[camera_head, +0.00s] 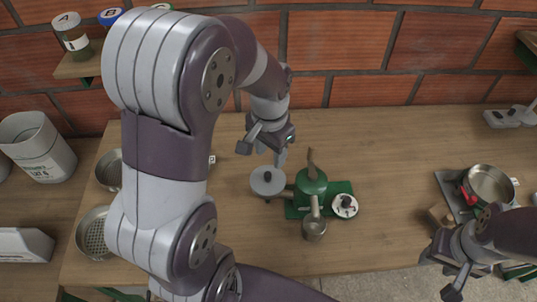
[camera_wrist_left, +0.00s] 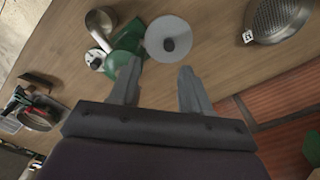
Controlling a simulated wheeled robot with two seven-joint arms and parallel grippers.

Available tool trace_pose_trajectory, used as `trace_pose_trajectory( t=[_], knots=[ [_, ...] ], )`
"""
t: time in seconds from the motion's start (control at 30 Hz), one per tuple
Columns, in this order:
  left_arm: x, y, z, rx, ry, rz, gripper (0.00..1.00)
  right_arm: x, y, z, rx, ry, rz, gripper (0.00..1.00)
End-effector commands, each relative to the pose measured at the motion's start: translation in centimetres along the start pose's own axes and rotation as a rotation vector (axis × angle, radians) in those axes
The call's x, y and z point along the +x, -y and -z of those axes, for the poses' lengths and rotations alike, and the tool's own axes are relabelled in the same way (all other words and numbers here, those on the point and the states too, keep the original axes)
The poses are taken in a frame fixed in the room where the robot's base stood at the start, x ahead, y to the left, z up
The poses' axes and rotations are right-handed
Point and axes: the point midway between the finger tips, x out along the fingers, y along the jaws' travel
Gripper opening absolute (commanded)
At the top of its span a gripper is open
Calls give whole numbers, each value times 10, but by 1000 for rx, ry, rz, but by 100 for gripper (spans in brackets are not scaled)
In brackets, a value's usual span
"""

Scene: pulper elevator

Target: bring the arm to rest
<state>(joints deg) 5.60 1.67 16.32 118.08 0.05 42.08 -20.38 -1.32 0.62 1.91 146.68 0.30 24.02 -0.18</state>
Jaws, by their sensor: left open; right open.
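My left arm reaches in from the left in the head view. Its gripper (camera_head: 264,152) is open and empty, above the back of the wooden table, behind a grey round lid with a dark knob (camera_head: 267,182). In the left wrist view the two fingers of this gripper (camera_wrist_left: 158,90) stand apart with bare table between them. The lid (camera_wrist_left: 168,40) lies beyond the fingertips there. My right gripper (camera_head: 452,272) is open at the lower right, near the table's front edge. Nothing shows between its fingers.
A green pulper (camera_head: 311,187) with a metal cup (camera_head: 313,229) stands mid-table. A metal pan (camera_head: 490,184) on a tray is at right. A perforated bowl (camera_head: 95,232) and a white bucket (camera_head: 38,146) are at left. A brick wall (camera_head: 350,55) closes the back.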

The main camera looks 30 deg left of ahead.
Motion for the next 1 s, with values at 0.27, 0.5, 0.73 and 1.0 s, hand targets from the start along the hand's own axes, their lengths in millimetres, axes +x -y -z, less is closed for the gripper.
trace_pose_trajectory(
  t=[0.27,0.5,0.73,1.0],
  knots=[
    [22,-52,-56,-229,-86,5,47,0,0,0,0,0,0,43],
    [23,-52,-58,-238,-88,5,47,0,0,0,0,0,0,43],
    [23,-52,-58,-237,-87,5,47,0,0,0,0,0,0,43],
    [23,-52,-58,-237,-87,5,47,0,0,0,0,0,0,43]
  ],
)
